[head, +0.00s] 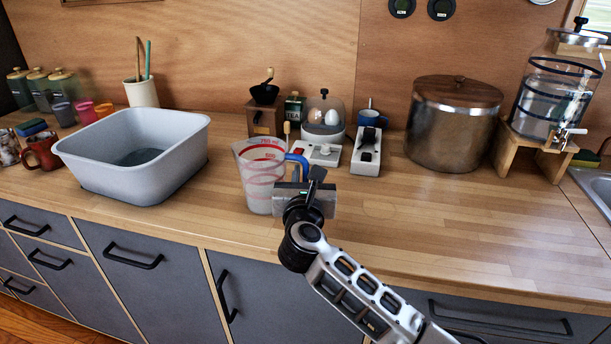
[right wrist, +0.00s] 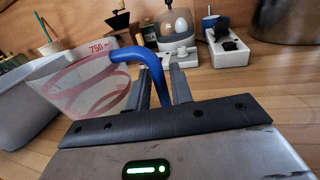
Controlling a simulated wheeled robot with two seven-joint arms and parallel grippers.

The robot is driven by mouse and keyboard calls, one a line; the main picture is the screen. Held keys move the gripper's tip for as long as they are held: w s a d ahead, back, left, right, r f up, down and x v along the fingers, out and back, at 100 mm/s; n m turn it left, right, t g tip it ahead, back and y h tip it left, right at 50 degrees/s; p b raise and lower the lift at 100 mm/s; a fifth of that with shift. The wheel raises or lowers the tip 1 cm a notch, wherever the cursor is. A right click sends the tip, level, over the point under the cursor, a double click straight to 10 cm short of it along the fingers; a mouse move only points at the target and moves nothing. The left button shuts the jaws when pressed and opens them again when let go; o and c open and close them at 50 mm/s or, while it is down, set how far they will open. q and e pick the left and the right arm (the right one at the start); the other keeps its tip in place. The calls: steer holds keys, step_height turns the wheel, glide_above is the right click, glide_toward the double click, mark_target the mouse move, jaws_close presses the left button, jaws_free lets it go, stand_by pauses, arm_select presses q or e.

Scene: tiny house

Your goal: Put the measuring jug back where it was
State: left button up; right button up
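The measuring jug (head: 262,182) is clear with red markings and a blue handle. In the head view it appears upright at the counter, right of the grey-white basin; whether its base touches the wood is hard to tell. My right gripper (head: 296,172) is at the jug's right side. In the right wrist view the jug (right wrist: 85,82) is at left, and its blue handle passes between the two close-set fingers (right wrist: 160,80), which look shut on it. The lower handle is hidden behind the gripper body. My left gripper is not in view.
The basin (head: 178,160) stands left of the jug. Behind are a coffee grinder (head: 264,118), an egg cooker (head: 323,130) and a power strip (head: 366,158). A large wooden-lidded pot (head: 450,130) and a drink dispenser (head: 550,100) stand right. The counter's front right is clear.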

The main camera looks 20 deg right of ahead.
steer(key=shift+o, duration=0.5)
steer(key=shift+r, duration=0.15)
steer(key=shift+s+a, duration=0.1)
steer(key=shift+s, duration=0.05)
steer(key=b+v, duration=0.1)
steer(key=v, duration=1)
steer(key=shift+s, duration=0.4)
steer(key=shift+s+r+n+t, duration=0.2)
steer(key=shift+n+t, duration=0.2)
steer(key=shift+n, duration=0.4)
steer(key=s+a+f+n+y, duration=0.35)
steer(key=f+n+y, duration=0.2)
steer(key=n, duration=0.95)
steer(key=s+a+f+n+y, duration=0.4)
steer(key=n+y, duration=0.3)
steer(key=n, duration=0.9)
steer(key=s+d+f+n+g+h, duration=0.1)
steer(key=s+d+f+n+g, duration=0.2)
steer(key=s+f+n, duration=0.2)
steer(key=s+d+f+n+g+h, duration=0.1)
steer(key=s+d+f+n+g, duration=0.2)
steer(key=f, duration=0.7)
steer(key=s+n+g, duration=0.1)
steer(key=s+n, duration=0.1)
steer(key=n, duration=0.1)
steer(key=shift+f+h, duration=0.35)
